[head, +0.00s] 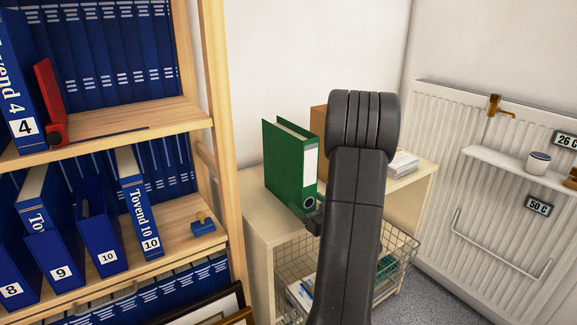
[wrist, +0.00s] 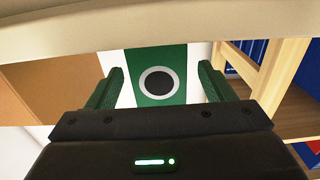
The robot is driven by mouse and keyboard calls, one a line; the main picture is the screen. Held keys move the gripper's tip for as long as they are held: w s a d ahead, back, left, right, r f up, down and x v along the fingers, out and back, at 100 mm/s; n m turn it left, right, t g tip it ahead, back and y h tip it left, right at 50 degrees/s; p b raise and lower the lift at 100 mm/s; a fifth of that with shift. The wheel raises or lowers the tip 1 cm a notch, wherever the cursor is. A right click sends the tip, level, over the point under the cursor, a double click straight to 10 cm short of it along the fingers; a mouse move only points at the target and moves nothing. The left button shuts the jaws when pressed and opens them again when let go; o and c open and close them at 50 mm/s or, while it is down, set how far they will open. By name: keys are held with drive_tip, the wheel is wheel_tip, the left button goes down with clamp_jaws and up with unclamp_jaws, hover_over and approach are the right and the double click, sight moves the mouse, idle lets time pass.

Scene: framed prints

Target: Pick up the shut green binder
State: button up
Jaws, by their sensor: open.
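The shut green binder (head: 290,166) stands upright on top of the cream cabinet (head: 262,212). Its spine, with a white label and a round finger hole, faces my side. In the wrist view the spine of the binder (wrist: 174,58) and its dark ringed hole lie between my two fingertips. My gripper (wrist: 160,88) is open, one finger on each side of the spine, with no contact visible. In the head view my arm hides most of the gripper; only a small dark part (head: 314,219) shows by the spine's lower end.
A wooden shelf of blue binders (head: 125,205) stands close on the left. A brown box (head: 318,119) is behind the binder, and papers (head: 403,163) lie right of my arm. A wire basket (head: 296,262) sits below. A radiator (head: 500,215) is at right.

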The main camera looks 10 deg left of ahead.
drive_tip(key=x, duration=0.4)
drive_tip(key=shift+w+a+r, duration=0.1)
drive_tip(key=shift+w+r, duration=0.05)
drive_tip(key=c, duration=1.4)
